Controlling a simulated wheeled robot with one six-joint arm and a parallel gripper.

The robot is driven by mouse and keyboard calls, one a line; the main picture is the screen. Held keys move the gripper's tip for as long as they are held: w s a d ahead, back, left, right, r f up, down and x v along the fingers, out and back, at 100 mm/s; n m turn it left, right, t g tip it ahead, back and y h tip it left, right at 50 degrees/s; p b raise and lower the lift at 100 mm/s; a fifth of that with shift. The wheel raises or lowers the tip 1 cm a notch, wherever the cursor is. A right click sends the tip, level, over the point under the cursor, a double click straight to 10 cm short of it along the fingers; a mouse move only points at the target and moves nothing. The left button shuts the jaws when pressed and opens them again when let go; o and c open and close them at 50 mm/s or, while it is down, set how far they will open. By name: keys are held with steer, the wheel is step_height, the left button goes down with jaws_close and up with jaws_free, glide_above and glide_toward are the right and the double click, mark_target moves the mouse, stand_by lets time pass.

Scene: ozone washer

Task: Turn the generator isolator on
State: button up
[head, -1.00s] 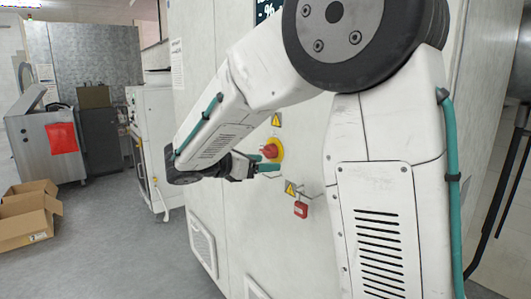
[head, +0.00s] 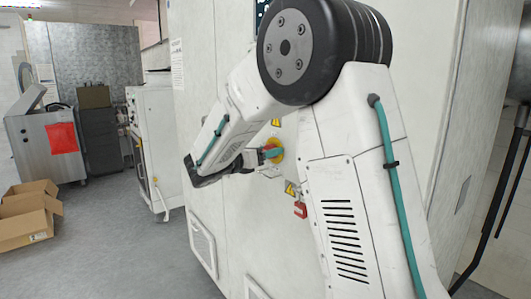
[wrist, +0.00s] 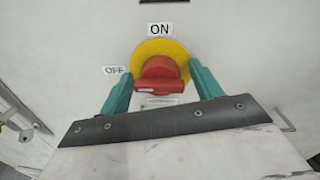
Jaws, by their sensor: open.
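The isolator is a red rotary knob (wrist: 159,70) on a yellow round plate (wrist: 155,47), on the pale cabinet face. In the wrist view an ON label (wrist: 160,29) is above it and an OFF label (wrist: 115,70) to its left. The knob's grip bar looks roughly level, in line with OFF. My gripper (wrist: 160,75) is open, its teal fingers on the left and right of the knob; contact cannot be told. In the head view my gripper (head: 270,154) is at the yellow plate and partly hides the knob.
A red padlock (head: 300,209) hangs below the isolator, by a yellow warning sign (head: 290,188). Another warning sign (head: 276,123) is above. Cardboard boxes (head: 28,215) and a steel unit (head: 45,145) stand at left. The grey floor (head: 120,240) between is clear.

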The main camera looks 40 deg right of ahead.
steer(key=c, duration=0.8)
steer(key=shift+o, duration=0.2)
steer(key=shift+m, duration=0.3)
steer(key=m, duration=0.3)
steer(key=shift+s+f+m, duration=0.1)
steer(key=shift+f+m, duration=0.05)
steer(key=shift+m, duration=0.15)
steer(key=m, duration=0.4)
steer(key=shift+s+f+m+g+h, duration=0.1)
steer(key=shift+m+g+h, duration=0.2)
steer(key=shift+m, duration=0.1)
steer(key=m, duration=0.4)
steer(key=shift+f+m, duration=0.15)
steer(key=shift+m, duration=0.25)
steer(key=shift+f+m+g, duration=0.1)
steer(key=shift+m+g, duration=0.2)
steer(key=shift+m, duration=2.1)
